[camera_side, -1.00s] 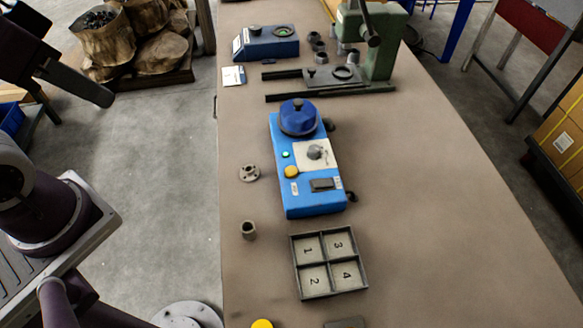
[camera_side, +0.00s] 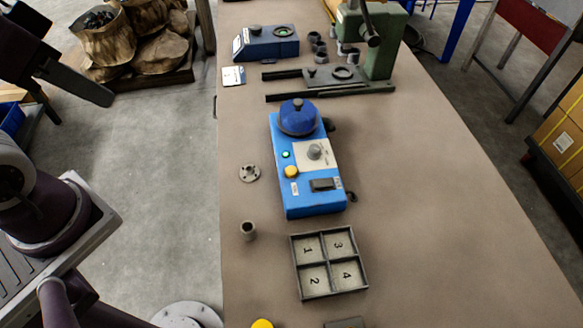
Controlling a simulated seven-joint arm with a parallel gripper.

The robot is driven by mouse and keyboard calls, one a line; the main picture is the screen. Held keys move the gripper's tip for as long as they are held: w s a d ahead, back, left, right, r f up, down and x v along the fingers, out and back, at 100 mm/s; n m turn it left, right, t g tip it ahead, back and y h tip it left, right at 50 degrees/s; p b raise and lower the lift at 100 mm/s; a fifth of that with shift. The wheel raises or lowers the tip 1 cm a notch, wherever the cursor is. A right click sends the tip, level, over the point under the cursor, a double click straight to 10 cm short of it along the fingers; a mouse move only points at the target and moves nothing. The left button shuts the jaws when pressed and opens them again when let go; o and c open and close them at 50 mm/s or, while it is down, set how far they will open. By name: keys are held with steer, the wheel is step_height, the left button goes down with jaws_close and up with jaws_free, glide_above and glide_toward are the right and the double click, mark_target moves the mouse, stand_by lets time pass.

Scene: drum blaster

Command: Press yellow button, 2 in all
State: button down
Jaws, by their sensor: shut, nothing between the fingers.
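The blue machine (camera_side: 315,203) stands on the brown table, with a dark blue domed drum (camera_side: 298,118) at its far end. A round yellow button (camera_side: 291,172) sits on the machine's left side, with nothing over it. A grey knob (camera_side: 314,152) stands on a pale plate to the right, and a dark rectangular panel (camera_side: 322,184) lies nearer. My gripper is outside the picture. Only part of my arm shows at the lower left, clear of the machine.
A four-compartment tray (camera_side: 331,295) numbered 1 to 4 lies nearer. A flanged part (camera_side: 249,173) and a small cylinder (camera_side: 248,231) lie left of the machine. Another yellow round thing (camera_side: 262,324) is cut off below. A green press (camera_side: 384,50) stands behind. The table's right side is clear.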

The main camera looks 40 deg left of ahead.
stand_by(0.6)
steer(key=w+a+f+m+t, duration=0.15)
steer(key=w+m, duration=0.25)
steer(key=w, duration=0.6)
steer(key=m+h, duration=0.6)
steer(key=m, duration=0.7)
glide_above(287, 171)
step_height(287, 171, down, 19)
steer(key=shift+f, duration=4.35)
steer(key=shift+f, duration=0.15)
